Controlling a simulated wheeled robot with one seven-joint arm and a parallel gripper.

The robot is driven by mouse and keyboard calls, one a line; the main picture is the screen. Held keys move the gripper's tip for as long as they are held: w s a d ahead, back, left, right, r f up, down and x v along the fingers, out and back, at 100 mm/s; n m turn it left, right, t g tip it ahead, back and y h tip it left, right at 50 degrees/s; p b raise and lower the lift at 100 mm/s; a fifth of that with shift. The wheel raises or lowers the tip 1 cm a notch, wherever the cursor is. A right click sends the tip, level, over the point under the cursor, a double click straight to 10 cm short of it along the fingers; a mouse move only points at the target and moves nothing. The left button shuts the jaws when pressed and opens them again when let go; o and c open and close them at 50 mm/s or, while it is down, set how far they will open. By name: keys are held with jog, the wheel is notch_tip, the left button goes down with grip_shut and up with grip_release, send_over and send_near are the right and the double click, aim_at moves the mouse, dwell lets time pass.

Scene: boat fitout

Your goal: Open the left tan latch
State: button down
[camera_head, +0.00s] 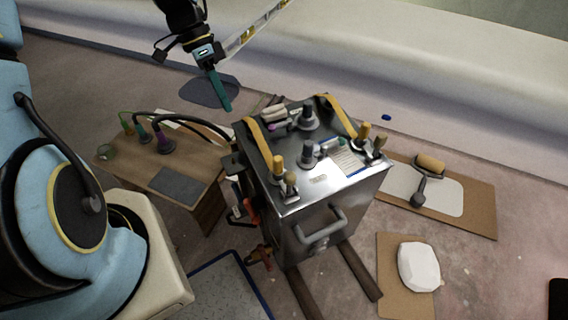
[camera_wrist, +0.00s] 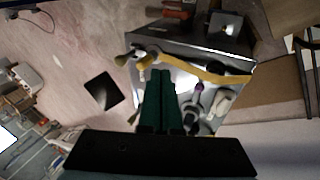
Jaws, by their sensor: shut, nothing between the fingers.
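A grey metal box (camera_head: 325,200) stands on the floor with yellow straps over its top. The left tan latch (camera_head: 290,183) is a small upright tan-topped piece at the front left corner, beside a taller yellow post (camera_head: 278,166) near the left strap's (camera_head: 257,136) front end. A tan-topped piece in the wrist view (camera_wrist: 124,59) appears to be the same latch. My gripper (camera_head: 227,107) has green fingers, shut and empty. It hangs behind and left of the box top, apart from the latch. In the wrist view the fingers (camera_wrist: 160,72) hide part of the lid.
A similar tan-topped piece (camera_head: 379,146) and yellow post (camera_head: 363,133) stand at the right. A wooden table (camera_head: 160,172) with cables is at left.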

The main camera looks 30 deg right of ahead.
aim_at(286, 179)
jog(key=s+d+f+m+g, duration=0.2)
jog(key=s+d+f+m, duration=0.1)
jog(key=d, duration=0.4)
jog(key=s+m+b, duration=0.1)
jog(key=m, duration=0.1)
jog(key=shift+s+d+f+m+g, duration=0.2)
jog(key=shift+s+d+m+g, duration=0.1)
jog(key=shift+s+d, duration=0.1)
jog(key=p+x, duration=0.1)
jog(key=x, duration=0.2)
jog(key=s+a+p+x, duration=0.1)
jog(key=x, duration=0.3)
jog(key=r+p+x, duration=0.1)
jog(key=x, duration=0.3)
jog(key=shift+s+a, duration=0.3)
jog(key=shift+s, duration=0.15)
jog(key=shift+s+a, duration=0.25)
jog(key=shift+s, duration=0.2)
